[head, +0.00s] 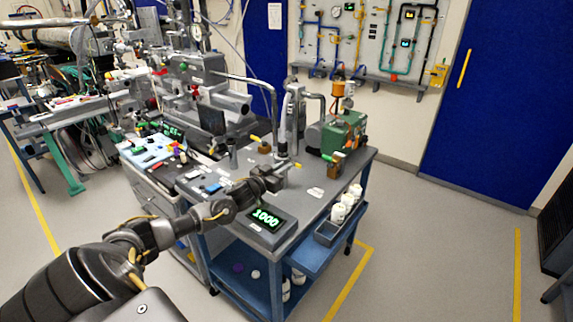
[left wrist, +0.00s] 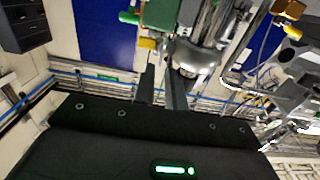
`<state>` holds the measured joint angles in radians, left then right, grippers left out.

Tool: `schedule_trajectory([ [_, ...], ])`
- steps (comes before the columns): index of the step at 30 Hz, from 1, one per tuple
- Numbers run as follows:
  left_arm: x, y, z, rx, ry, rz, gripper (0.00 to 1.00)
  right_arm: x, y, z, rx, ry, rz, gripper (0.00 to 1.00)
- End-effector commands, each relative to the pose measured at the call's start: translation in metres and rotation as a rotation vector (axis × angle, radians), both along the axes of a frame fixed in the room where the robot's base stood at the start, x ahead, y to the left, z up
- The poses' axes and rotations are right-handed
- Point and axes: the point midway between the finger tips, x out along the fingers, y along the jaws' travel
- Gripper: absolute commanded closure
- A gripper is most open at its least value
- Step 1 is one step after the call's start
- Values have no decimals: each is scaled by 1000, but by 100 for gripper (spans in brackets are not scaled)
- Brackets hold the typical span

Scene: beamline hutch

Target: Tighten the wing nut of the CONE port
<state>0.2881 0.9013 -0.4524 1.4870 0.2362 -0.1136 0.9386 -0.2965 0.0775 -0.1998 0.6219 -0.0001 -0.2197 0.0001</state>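My left gripper (head: 281,174) reaches over the front part of the blue cart's grey top (head: 312,196), behind the readout box. In the left wrist view its two dark fingers (left wrist: 162,80) stand apart with a narrow empty gap. A bright metal pipe fitting (left wrist: 197,62) shows just beyond the right finger; I cannot tell whether they touch. The vertical steel pipe (head: 282,125) rises from the cart behind the gripper. No CONE label can be read, and I cannot make out the wing nut. My right gripper is not in view.
A readout box (head: 268,222) showing 1000 stands at the cart's front edge. The green pump (head: 346,133) stands at the back right and shows in the left wrist view (left wrist: 160,14). White bottles (head: 338,212) sit in a side tray.

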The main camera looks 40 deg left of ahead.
Motion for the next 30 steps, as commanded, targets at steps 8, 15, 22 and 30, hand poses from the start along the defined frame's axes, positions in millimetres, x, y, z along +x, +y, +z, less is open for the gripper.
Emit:
schedule_trajectory([
  [8,22,0,-1,-1,1,-1,87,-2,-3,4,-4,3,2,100],
  [15,23,0,-1,0,2,-1,87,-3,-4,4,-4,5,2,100],
  [22,23,0,-1,0,2,-1,100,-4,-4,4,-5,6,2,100],
  [30,23,-2,-1,14,2,-3,100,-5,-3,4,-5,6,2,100],
])
